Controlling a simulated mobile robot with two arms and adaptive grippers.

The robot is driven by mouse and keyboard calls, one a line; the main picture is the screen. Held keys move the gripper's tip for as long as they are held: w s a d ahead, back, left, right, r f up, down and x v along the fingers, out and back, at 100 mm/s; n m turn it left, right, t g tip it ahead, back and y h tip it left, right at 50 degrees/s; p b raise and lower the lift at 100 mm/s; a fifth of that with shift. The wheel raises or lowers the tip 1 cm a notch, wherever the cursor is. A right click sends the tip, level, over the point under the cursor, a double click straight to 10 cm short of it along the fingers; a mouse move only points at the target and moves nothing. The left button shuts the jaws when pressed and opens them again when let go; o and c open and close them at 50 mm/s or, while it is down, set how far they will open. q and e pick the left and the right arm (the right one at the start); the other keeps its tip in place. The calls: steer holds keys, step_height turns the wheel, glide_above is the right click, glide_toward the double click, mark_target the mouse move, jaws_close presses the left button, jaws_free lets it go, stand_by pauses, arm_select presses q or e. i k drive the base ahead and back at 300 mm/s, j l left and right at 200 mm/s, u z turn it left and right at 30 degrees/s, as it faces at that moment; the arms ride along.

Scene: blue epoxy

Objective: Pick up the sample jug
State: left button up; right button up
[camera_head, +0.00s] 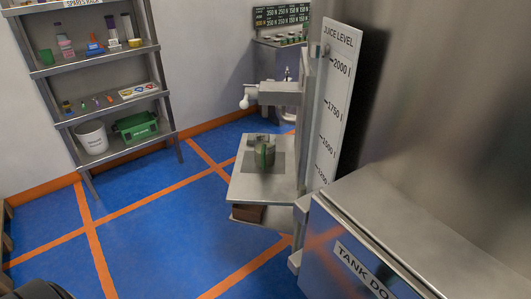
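A small grey metal jug with a green upright strip, apparently the sample jug (256,154), stands on a dark grey square pad on a steel shelf (242,188). The shelf is under a steel tap with a white knob (245,102), beside a tank. The jug looks upright, and its contents cannot be made out. Neither of my grippers is in view. Only a dark rounded shape, perhaps part of my own body, shows at the bottom left corner.
The steel tank cabinet (370,245) fills the right foreground, with a juice level scale (340,75) above it. A spares rack (100,60) with a white bucket (92,137) and green crate (136,126) stands at the back left. The blue floor (150,240) between is clear.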

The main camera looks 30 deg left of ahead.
mark_target(264, 138)
steer(key=j, duration=0.5)
steer(key=i+j+z, duration=0.2)
steer(key=j+z, duration=0.2)
steer(key=j, duration=1.4)
steer(key=j+z, duration=0.4)
steer(key=j, duration=1.35)
